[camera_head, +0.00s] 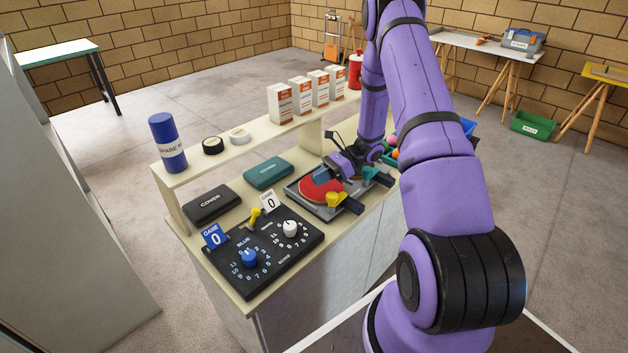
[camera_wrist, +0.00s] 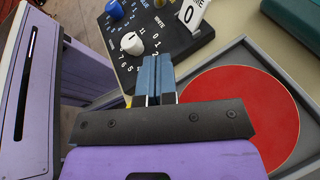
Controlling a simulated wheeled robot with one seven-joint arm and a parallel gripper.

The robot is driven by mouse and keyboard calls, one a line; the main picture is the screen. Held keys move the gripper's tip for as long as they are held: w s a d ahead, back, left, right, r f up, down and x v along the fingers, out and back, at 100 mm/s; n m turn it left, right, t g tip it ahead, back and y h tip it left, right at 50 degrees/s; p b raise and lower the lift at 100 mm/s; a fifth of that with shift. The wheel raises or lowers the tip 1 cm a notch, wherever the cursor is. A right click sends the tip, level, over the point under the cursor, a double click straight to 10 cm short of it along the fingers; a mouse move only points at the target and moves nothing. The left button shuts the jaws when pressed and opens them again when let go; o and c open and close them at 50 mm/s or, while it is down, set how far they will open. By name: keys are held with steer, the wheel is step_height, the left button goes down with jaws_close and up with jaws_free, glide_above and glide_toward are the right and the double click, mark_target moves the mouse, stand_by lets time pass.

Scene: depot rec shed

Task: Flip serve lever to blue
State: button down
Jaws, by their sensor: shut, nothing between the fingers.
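The black scoreboard panel (camera_head: 275,258) lies at the near left end of the bench. Its small yellow serve lever (camera_head: 256,214) stands at the back edge, between the blue flip card (camera_head: 213,237) and the white flip card (camera_head: 268,202). The lever seems to lean slightly right, toward the white card. The lever is outside the wrist view. My gripper (camera_head: 318,176) is shut and empty above the tray with the red disc, right of the panel and apart from the lever. In the wrist view my blue fingertips (camera_wrist: 157,68) are together, with the panel (camera_wrist: 178,35) beyond them.
A blue knob (camera_head: 249,258) and a white knob (camera_head: 290,229) stand up from the panel. The grey tray (camera_head: 293,187) holds a red disc (camera_wrist: 240,118). Black (camera_head: 212,204) and teal (camera_head: 268,172) cover cases lie behind. A raised shelf (camera_head: 250,133) carries boxes and a blue cylinder (camera_head: 166,142).

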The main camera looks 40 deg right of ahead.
glide_toward(254, 219)
steer(key=x, duration=0.4)
steer(key=shift+w+a+f, duration=0.1)
steer(key=shift+w+f, duration=0.15)
steer(key=shift+w, duration=0.2)
steer(key=shift+a+r, duration=0.1)
steer(key=shift+r+h, duration=0.1)
steer(key=shift+h, duration=0.2)
